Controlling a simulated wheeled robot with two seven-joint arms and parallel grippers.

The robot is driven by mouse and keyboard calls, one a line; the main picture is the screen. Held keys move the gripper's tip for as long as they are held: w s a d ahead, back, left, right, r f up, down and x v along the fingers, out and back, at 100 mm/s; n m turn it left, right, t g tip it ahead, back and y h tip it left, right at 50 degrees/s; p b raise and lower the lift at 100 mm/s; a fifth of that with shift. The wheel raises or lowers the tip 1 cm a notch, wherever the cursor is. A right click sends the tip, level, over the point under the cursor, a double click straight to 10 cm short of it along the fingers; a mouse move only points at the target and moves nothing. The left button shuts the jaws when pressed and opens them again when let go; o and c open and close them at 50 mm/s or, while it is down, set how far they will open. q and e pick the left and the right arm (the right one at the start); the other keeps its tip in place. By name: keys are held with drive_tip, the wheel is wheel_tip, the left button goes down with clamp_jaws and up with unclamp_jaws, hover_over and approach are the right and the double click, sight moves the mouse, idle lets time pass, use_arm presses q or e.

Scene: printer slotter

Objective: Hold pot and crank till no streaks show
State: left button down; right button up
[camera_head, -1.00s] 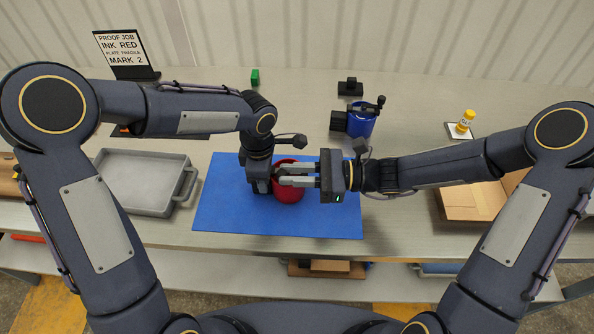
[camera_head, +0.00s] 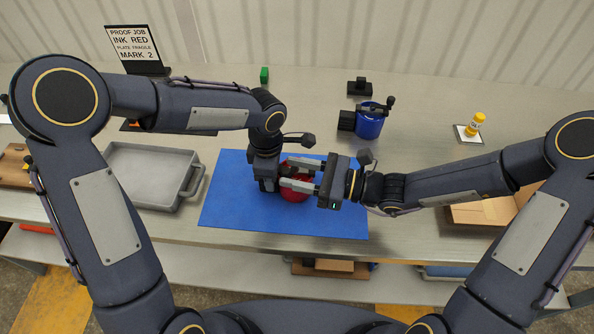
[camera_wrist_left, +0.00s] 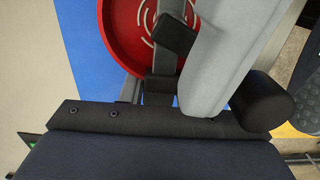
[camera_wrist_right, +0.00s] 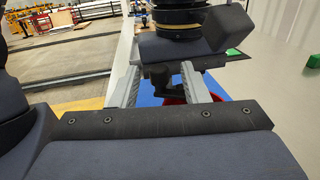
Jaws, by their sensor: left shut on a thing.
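A red pot (camera_head: 296,196) stands on the blue mat (camera_head: 240,215); its upper part is largely hidden by my grippers. In the left wrist view the red pot (camera_wrist_left: 112,38) shows pale curved streaks on the red inside and a grey bar across it. My left gripper (camera_head: 270,182) points down at the pot's left side and is shut on the pot. My right gripper (camera_head: 297,174) reaches in level from the right, over the pot. Its fingers are apart, with the dark crank (camera_wrist_right: 165,82) between them in the right wrist view; I cannot tell whether they touch it.
A blue pot (camera_head: 369,126) with a crank stands behind right. A grey tray (camera_head: 150,190) lies left of the mat. A sign (camera_head: 134,47), a green block (camera_head: 264,75) and a black block (camera_head: 359,88) stand at the back. A yellow-capped bottle (camera_head: 474,124) is at right.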

drive_tip(key=s+d, duration=0.2)
drive_tip(key=d, duration=1)
drive_tip(key=shift+s, duration=0.15)
drive_tip(key=shift+a, duration=0.1)
drive_tip(key=shift+r, duration=0.1)
drive_tip(key=c, duration=0.4)
drive_tip(key=shift+s+a+r+n+g+h, duration=0.2)
drive_tip(key=shift+a+n+g+h, duration=0.1)
drive_tip(key=shift+g, duration=0.4)
drive_tip(key=shift+c, duration=1.2)
drive_tip(key=h, duration=0.1)
drive_tip(key=r+g+h, duration=0.1)
drive_tip(key=s+r+n+g+h, duration=0.1)
drive_tip(key=h, duration=0.1)
drive_tip(key=shift+a+r, duration=0.2)
drive_tip(key=shift+a, duration=0.05)
clamp_jaws()
wheel_tip(320, 180, up, 5)
drive_tip(key=w+d+m+t+h, duration=0.1)
drive_tip(key=d+m+t+h, duration=0.1)
drive_tip(key=h, duration=0.2)
drive_tip(key=shift+a+r+x, duration=0.35)
drive_tip(key=shift+r+x, duration=0.05)
drive_tip(key=shift+x, duration=1.75)
drive_tip(key=shift+a+r+x, duration=0.35)
drive_tip(key=shift+a+x, duration=0.05)
drive_tip(key=shift+x, duration=1.7)
drive_tip(key=shift+a+r+x, duration=0.35)
drive_tip(key=shift+r+x, duration=0.05)
drive_tip(key=shift+x, duration=1.75)
